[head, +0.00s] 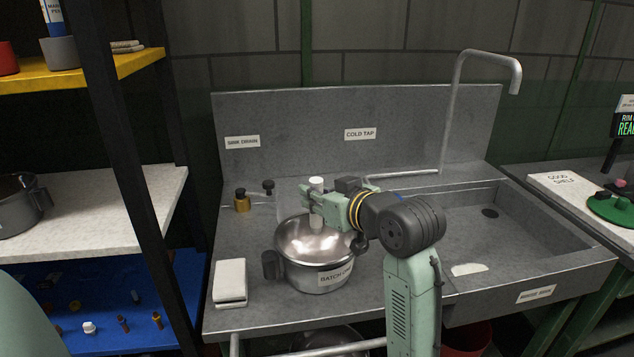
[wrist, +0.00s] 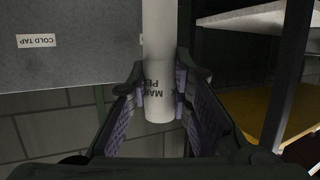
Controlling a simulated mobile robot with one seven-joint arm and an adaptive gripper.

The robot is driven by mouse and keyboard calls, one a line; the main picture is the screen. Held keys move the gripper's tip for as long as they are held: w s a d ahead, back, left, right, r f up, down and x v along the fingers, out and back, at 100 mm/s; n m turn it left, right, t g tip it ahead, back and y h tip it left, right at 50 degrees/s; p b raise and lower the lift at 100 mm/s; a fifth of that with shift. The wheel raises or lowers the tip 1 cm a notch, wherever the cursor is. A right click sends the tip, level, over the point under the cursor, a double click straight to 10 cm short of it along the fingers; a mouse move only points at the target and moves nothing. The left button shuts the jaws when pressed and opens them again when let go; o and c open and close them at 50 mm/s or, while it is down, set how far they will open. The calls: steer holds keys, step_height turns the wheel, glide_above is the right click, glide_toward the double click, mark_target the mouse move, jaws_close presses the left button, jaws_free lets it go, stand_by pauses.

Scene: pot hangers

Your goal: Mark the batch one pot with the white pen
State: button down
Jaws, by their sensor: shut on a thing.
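The batch one pot (head: 313,262) is a shiny steel pot with dark side handles and a white "BATCH" label, partly cut off, on its front. It stands upright on the grey sink counter. My gripper (head: 316,203) is above the pot's opening, shut on the white pen (head: 317,184). The pen is upright, and its lower end shows below the fingers, over the pot. In the wrist view the white pen (wrist: 159,95) is between the fingers, with "MARK PE" lettering partly covered. I cannot tell whether the pen touches the pot.
A white block (head: 230,282) lies left of the pot. A brass piece (head: 242,201) and a dark knob (head: 268,186) stand behind it. The sink basin (head: 520,235) and curved tap (head: 459,110) are to the right. A black shelf post (head: 130,150) rises at left.

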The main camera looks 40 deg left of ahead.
mark_target(319, 230)
step_height(319, 230, down, 2)
steer(key=shift+f, duration=0.1)
step_height(319, 230, down, 6)
steer(key=b, duration=0.5)
steer(key=shift+b, duration=0.3)
steer(key=shift+f+b, duration=0.4)
steer(key=shift+f, duration=0.25)
stand_by(1.1)
step_height(319, 230, up, 8)
steer(key=p, duration=0.7)
steer(key=shift+r, duration=4)
steer(key=shift+d, duration=0.1)
